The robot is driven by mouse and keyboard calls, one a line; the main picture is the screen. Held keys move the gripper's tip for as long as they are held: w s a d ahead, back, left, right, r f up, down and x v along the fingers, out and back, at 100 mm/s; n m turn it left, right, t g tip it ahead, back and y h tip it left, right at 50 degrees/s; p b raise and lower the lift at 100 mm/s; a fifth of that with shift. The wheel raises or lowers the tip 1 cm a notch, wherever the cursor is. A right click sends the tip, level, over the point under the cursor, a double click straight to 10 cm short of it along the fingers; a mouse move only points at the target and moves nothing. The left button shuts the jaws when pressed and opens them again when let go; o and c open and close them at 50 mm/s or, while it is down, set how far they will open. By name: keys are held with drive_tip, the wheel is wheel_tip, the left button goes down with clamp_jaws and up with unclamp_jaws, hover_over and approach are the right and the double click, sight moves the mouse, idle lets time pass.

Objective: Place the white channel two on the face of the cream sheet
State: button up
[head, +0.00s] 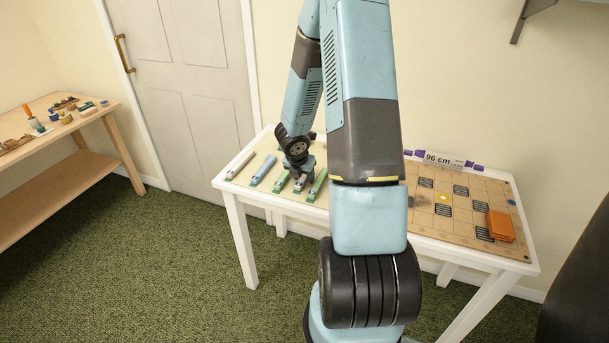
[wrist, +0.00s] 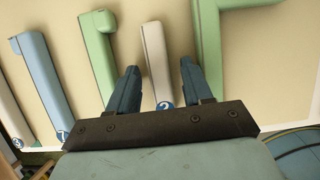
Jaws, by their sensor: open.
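White channel two (wrist: 156,62), a pale slim bar with a blue disc marked 2 at its near end, lies flat on the cream sheet (wrist: 73,20). In the head view the cream sheet (head: 245,184) covers the left part of the white table. My gripper (wrist: 159,70) is open, with one blue finger on each side of the channel's near part. I cannot tell whether the fingers touch it. In the head view my gripper (head: 300,174) points down over the row of channels and partly hides channel two (head: 299,184).
A green channel (wrist: 98,45) lies left of channel two and another green one (wrist: 207,50) right. Beyond are a blue channel (wrist: 42,75) and another white one (wrist: 12,112). A cork-coloured board (head: 462,222) with an orange block (head: 500,226) fills the table's right part.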

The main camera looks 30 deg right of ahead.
drive_tip(key=shift+r, duration=0.1)
drive_tip(key=s+a+r+m, duration=0.3)
drive_tip(key=s+r+m, duration=0.1)
drive_tip(key=r, duration=0.6)
drive_tip(key=s+a+r+m+h, duration=0.1)
drive_tip(key=s+a+r+m, duration=0.3)
drive_tip(key=r, duration=0.5)
drive_tip(key=s+a+r+m, duration=0.25)
drive_tip(key=r+m, duration=0.25)
drive_tip(key=r, duration=0.5)
drive_tip(key=s+a+r+m+t+y, duration=0.1)
drive_tip(key=s+a+r+m+y, duration=0.1)
drive_tip(key=s+a+r+m, duration=0.2)
drive_tip(key=s+a+r+m+t+y, duration=0.1)
drive_tip(key=s+a+r+m, duration=0.3)
drive_tip(key=s+m, duration=0.4)
drive_tip(key=s+r+y, duration=0.1)
drive_tip(key=s, duration=0.2)
drive_tip(key=shift+a+r+m+t, duration=0.15)
drive_tip(key=shift+r+m+t, duration=0.15)
drive_tip(key=shift+t, duration=0.1)
drive_tip(key=shift+s, duration=0.15)
drive_tip(key=shift+c, duration=0.7)
